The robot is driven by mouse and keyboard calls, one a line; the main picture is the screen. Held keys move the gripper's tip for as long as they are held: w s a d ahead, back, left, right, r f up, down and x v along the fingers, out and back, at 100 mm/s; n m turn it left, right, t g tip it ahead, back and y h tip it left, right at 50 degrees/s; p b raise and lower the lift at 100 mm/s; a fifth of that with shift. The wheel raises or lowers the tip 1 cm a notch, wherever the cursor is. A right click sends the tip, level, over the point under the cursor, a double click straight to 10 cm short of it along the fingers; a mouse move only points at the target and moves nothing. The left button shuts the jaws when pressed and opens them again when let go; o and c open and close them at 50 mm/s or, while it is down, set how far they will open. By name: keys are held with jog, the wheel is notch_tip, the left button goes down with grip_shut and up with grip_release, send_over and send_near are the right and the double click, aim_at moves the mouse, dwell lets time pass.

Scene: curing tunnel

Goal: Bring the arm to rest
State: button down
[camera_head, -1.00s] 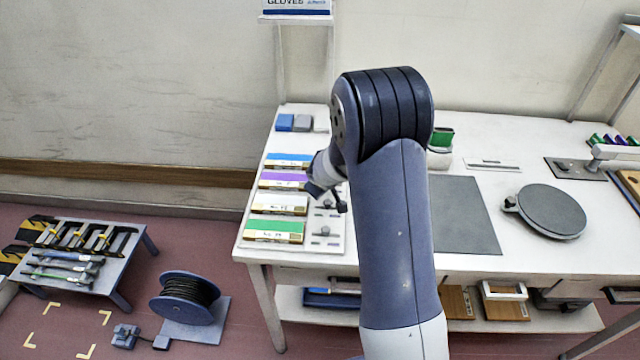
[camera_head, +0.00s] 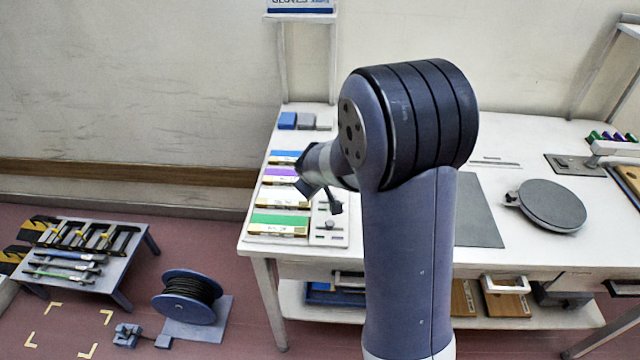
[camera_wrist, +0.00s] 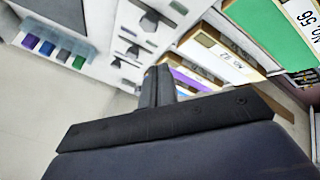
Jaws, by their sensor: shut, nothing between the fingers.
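My arm (camera_head: 410,250) rises folded in the middle of the head view, its dark banded joint high in front of the table. In the wrist view my gripper (camera_wrist: 157,80) is shut and empty, its dark fingers together. In the head view my wrist hangs above the left part of the white table, over the row of coloured boxes, apart from them as far as I can tell. The arm hides part of the table behind it.
The white table (camera_head: 520,150) holds a green-faced box (camera_head: 278,224), several more boxes, a dark mat (camera_head: 478,215) and a round grey plate (camera_head: 552,205). A cable reel (camera_head: 190,297) and a low tool rack (camera_head: 85,250) stand on the floor at left.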

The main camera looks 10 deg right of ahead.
jog(key=shift+v, duration=1.5)
jog(key=shift+w+f, duration=0.1)
